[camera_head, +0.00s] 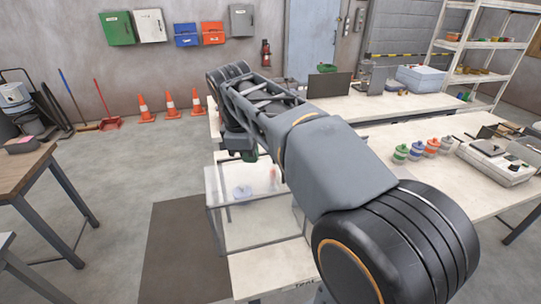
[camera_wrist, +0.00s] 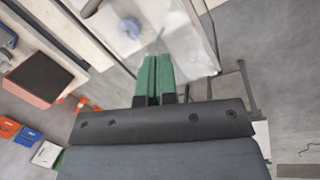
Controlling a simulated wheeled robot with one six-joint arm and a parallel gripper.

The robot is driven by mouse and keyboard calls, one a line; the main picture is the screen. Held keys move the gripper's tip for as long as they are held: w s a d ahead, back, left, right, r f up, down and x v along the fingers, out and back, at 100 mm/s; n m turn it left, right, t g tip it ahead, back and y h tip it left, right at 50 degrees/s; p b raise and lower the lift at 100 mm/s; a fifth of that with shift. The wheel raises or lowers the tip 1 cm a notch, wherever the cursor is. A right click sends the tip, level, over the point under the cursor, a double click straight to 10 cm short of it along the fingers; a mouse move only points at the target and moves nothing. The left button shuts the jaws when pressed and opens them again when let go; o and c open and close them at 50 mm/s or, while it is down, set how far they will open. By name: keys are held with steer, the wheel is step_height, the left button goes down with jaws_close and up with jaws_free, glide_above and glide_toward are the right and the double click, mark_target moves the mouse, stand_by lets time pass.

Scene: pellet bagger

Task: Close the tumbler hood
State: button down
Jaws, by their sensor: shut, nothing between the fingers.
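A clear, see-through hood (camera_head: 262,222) with a thin grey frame stands at the near end of the benches, low in the middle of the head view. A small whitish-blue round part (camera_head: 242,191) shows through it. In the wrist view the clear panel (camera_wrist: 188,28) lies just beyond my fingertips, with the round part (camera_wrist: 130,32) beside it. I cannot tell the hood's exact angle. My gripper (camera_wrist: 156,62) has green fingers, shut together and empty, close to the panel's edge; contact is unclear.
The right bench holds several coloured jars (camera_head: 416,151) and a pale box-shaped device (camera_head: 495,160). The back bench carries a dark screen (camera_head: 329,85). A wooden table (camera_head: 22,165) stands at the left. Orange cones (camera_head: 170,104) line the wall. The floor between is open.

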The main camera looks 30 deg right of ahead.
steer(key=w+r+n+g+h, duration=0.1)
steer(key=w+r+n, duration=0.2)
steer(key=w+n, duration=0.1)
steer(key=n+g, duration=0.1)
glide_toward(271, 174)
steer(key=f, duration=0.1)
steer(key=a+f, duration=0.1)
steer(key=shift+a+f, duration=0.1)
steer(key=shift+f, duration=0.3)
steer(key=d, duration=0.3)
steer(key=shift+s+f, duration=0.2)
steer(key=shift+s, duration=0.05)
steer(key=shift+s+d+f, duration=0.1)
steer(key=shift+d+f, duration=0.05)
steer(key=shift+d, duration=0.3)
steer(key=shift+d, duration=0.1)
